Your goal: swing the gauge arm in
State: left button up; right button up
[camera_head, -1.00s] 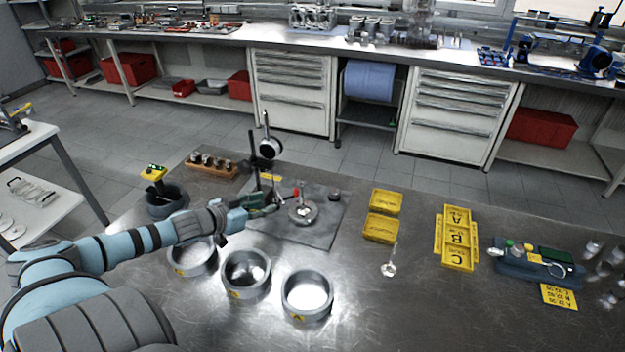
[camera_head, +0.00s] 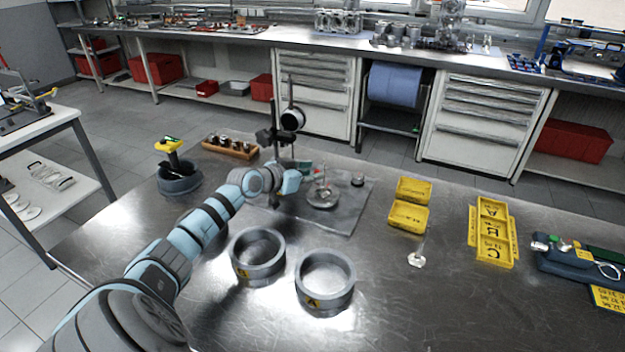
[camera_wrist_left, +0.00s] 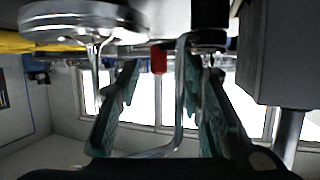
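The gauge stand has a dark upright post (camera_head: 273,125) with a round dial gauge (camera_head: 292,120) at its upper right, above the grey mat (camera_head: 345,215). A round metal piece with a small red part (camera_head: 322,197) sits on the mat. My left gripper (camera_head: 303,171) is low beside the post, left of the round piece, partly hidden by my wrist. In the left wrist view its green fingers (camera_wrist_left: 160,105) are apart, with a bent metal rod (camera_wrist_left: 181,90) between them. I cannot tell whether they touch the rod. My right gripper is not in view.
Metal rings (camera_head: 258,256) stand at the front, one largely behind my arm. A wooden block with small parts (camera_head: 230,148) and a dark cup with a yellow-topped tool (camera_head: 179,182) are at the left. Yellow trays (camera_head: 408,215) are at the right.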

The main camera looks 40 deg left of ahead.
pick_arm(q)
jog(key=shift+x, duration=0.8)
jog(key=shift+d, duration=0.1)
jog(key=shift+s, duration=0.1)
jog(key=shift+c, duration=0.3)
